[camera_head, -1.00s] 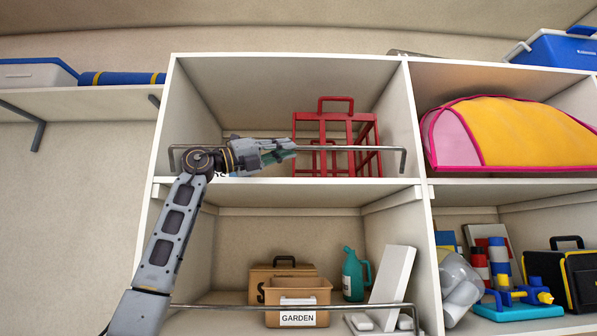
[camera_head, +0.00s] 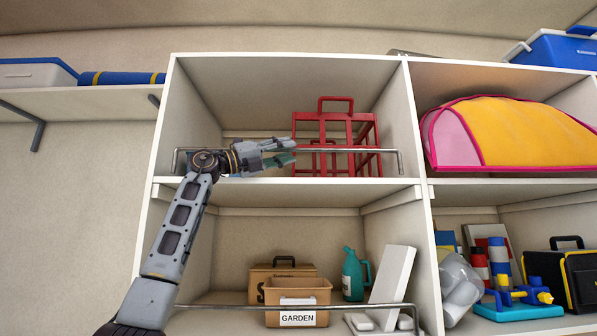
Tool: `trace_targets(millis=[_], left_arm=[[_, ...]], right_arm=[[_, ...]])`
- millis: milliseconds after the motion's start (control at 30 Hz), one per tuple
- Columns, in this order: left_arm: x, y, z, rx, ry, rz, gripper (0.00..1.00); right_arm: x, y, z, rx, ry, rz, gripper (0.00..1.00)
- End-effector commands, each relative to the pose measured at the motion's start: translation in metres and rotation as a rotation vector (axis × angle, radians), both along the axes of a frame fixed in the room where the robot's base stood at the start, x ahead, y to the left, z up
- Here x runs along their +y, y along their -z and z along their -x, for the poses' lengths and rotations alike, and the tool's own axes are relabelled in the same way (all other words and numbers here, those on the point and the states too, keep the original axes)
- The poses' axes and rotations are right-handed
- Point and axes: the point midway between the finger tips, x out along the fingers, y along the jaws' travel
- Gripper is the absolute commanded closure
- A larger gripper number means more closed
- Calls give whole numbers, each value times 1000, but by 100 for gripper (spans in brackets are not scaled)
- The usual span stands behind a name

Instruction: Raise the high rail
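The high rail (camera_head: 345,150) is a thin grey metal bar across the front of the upper left shelf compartment, with bent-down ends at both sides. The low rail (camera_head: 370,305) crosses the compartment below. My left gripper (camera_head: 291,151) reaches in from the left at the high rail's level, its fingers pointing right. The fingers are spread apart, and the rail runs behind or between them; I cannot tell which. My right gripper is not in view.
A red crate-like frame (camera_head: 336,115) stands behind the high rail. Below are a cardboard GARDEN box (camera_head: 298,300), a teal watering can (camera_head: 352,275) and a white panel (camera_head: 392,275). A yellow and pink bag (camera_head: 510,130) fills the compartment to the right.

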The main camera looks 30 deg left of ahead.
Motion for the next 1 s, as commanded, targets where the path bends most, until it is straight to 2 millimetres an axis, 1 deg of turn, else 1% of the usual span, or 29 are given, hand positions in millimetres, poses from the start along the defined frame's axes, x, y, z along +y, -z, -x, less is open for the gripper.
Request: trace_targets(millis=[367,1000], left_arm=[[3,3,2,2,-3,-2,66],[26,16,30,2,-3,-3,66]], right_arm=[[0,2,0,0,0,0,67],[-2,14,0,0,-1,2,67]])
